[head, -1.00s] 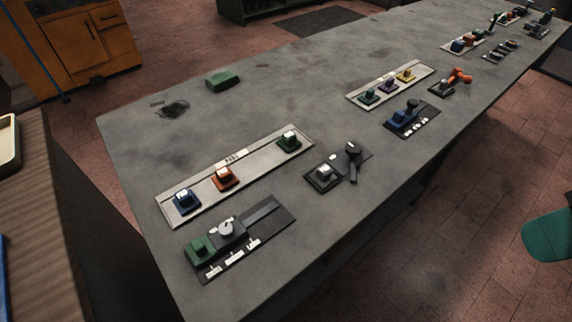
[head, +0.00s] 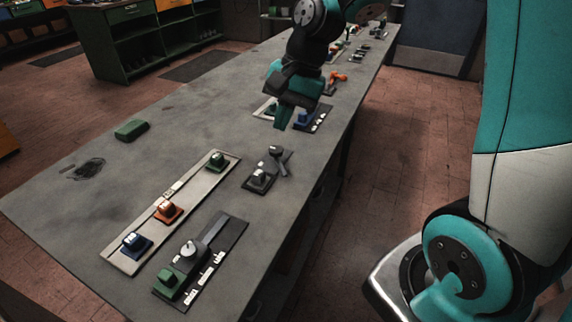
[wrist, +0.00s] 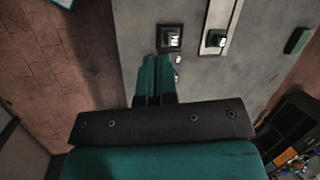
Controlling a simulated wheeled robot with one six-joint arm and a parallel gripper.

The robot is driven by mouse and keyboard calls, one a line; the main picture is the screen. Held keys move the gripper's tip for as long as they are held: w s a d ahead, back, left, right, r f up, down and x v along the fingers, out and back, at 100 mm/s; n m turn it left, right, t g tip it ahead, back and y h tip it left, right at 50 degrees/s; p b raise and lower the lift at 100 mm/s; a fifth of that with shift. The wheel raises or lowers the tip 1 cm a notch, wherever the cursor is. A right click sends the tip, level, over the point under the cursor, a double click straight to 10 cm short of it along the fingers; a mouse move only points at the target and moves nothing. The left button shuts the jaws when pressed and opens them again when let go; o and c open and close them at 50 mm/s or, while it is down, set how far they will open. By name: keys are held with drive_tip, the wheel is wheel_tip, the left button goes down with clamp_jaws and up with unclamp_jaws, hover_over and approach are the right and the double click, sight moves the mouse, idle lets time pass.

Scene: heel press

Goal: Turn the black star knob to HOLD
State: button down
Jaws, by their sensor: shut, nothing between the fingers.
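No knob shows a clear star shape or a readable HOLD mark at this size. In the wrist view my closed teal fingers (wrist: 155,62) point at the table and may hide the knob.
A pale strip (head: 226,161) holds blue, orange and green units. In front is a dark plate (head: 231,231) with a green block and pale round knob. More units stand beyond my gripper. A green block (head: 131,130) lies left; bare table surrounds it.

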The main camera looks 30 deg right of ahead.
drive_tip(key=w+d+f+m, duration=0.6)
drive_tip(key=d+f+m, duration=0.15)
drive_tip(key=d, duration=0.25)
drive_tip(key=m+b, duration=0.1)
drive_tip(key=m, duration=0.4)
approach(291, 170)
drive_tip(key=shift+n, duration=0.25)
drive_tip(key=f, duration=0.5)
drive_tip(key=shift+s+d, duration=0.2)
drive_tip(key=shift+d, duration=0.2)
drive_tip(key=a, duration=0.3)
drive_tip(key=shift+w+a+f+p, duration=0.1)
drive_tip(key=shift+w+f+p, duration=0.15)
drive_tip(key=shift+w+p, duration=0.15)
drive_tip(key=shift+w+a, duration=0.1)
drive_tip(key=shift+a, duration=0.4)
drive_tip(key=shift+a+t, duration=0.1)
drive_tip(key=shift+t, duration=0.2)
